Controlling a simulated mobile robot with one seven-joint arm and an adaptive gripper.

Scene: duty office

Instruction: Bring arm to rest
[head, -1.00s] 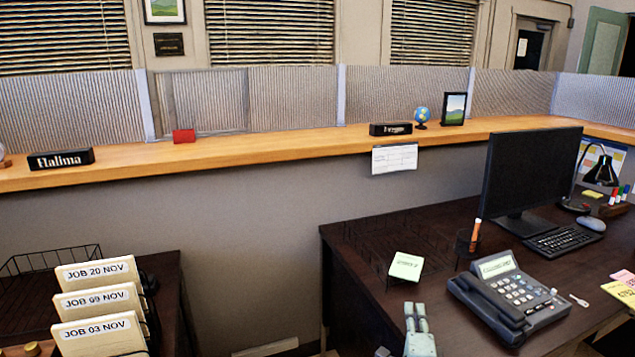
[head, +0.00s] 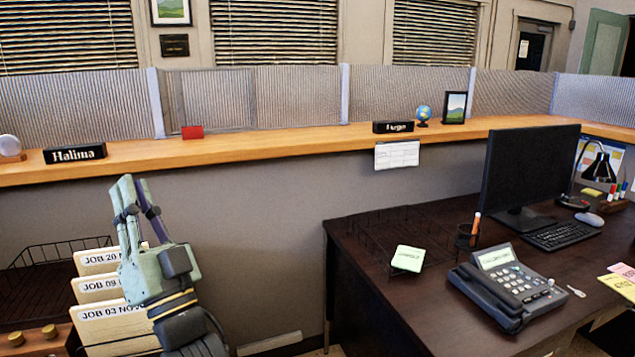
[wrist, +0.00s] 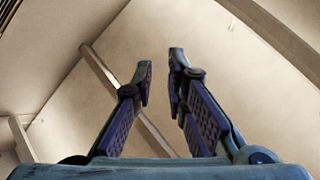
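My gripper (head: 134,183) is raised at the left in the head view, in front of the job folders, with its fingers pointing up. In the wrist view my gripper (wrist: 160,72) has its two fingers apart, with a narrow gap between the tips and nothing in it. Behind the fingers the wrist view shows only plain beige surfaces with beams, which look like ceiling and wall. My forearm partly covers the folder labels.
Job folders (head: 104,318) stand at the lower left near a wire tray (head: 40,276). The dark desk (head: 375,285) at right bears a telephone (head: 508,288), monitor (head: 527,170), pen cup (head: 466,237) and green note (head: 408,258). A wooden counter (head: 260,145) runs behind.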

